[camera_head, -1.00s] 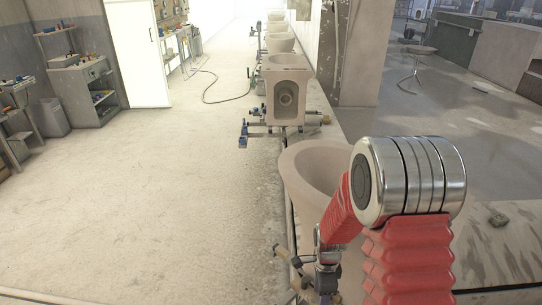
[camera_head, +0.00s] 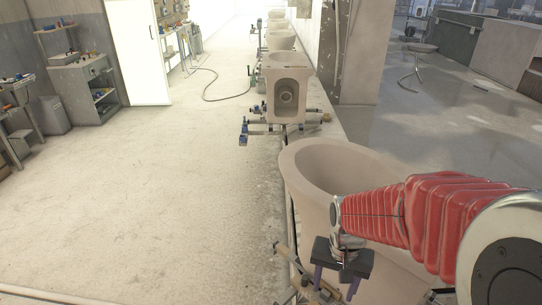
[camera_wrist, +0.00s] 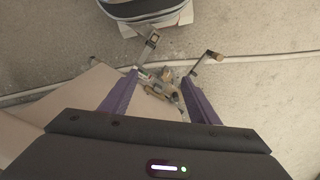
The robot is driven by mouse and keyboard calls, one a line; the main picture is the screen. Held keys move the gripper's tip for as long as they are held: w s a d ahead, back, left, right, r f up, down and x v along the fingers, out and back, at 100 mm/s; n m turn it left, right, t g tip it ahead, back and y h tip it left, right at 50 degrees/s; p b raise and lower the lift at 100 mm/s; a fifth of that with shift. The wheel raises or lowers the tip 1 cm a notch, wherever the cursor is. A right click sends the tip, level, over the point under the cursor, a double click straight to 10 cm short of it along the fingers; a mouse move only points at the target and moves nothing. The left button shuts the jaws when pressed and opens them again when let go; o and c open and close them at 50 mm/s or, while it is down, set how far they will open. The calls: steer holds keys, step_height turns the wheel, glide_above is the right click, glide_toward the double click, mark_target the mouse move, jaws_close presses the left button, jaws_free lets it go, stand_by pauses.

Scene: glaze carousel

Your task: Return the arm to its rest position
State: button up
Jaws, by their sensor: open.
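My gripper (camera_head: 334,289) hangs at the lower right of the head view, in front of the nearest pale ceramic bowl (camera_head: 304,190). Its two purple fingers are apart, with nothing held between them. My red-sleeved arm crosses in front of the bowl's right side and hides part of it. In the wrist view the open gripper (camera_wrist: 159,77) points down toward a clamp fitting (camera_wrist: 160,88) and the floor. A pale surface lies close to the left finger there. I cannot tell whether the fingers touch the fitting.
A boxy ceramic piece (camera_head: 287,92) and more bowls (camera_head: 281,41) line the carousel beyond. Clamp hardware (camera_head: 243,132) juts out leftward. The floor (camera_head: 150,190) at left is broadly clear. A shelf unit (camera_head: 85,88) stands far left. A pillar (camera_head: 358,60) rises behind the bowls.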

steer(key=s+r+n+t, duration=0.2)
steer(key=s+r+t, duration=0.1)
steer(key=r, duration=0.6)
steer(key=s+r+n+t, duration=0.2)
steer(key=s+r, duration=0.3)
steer(key=r, duration=0.4)
steer(key=shift+d+t, duration=0.15)
steer(key=shift+t, duration=0.25)
steer(key=shift+c, duration=0.2)
stand_by(0.9)
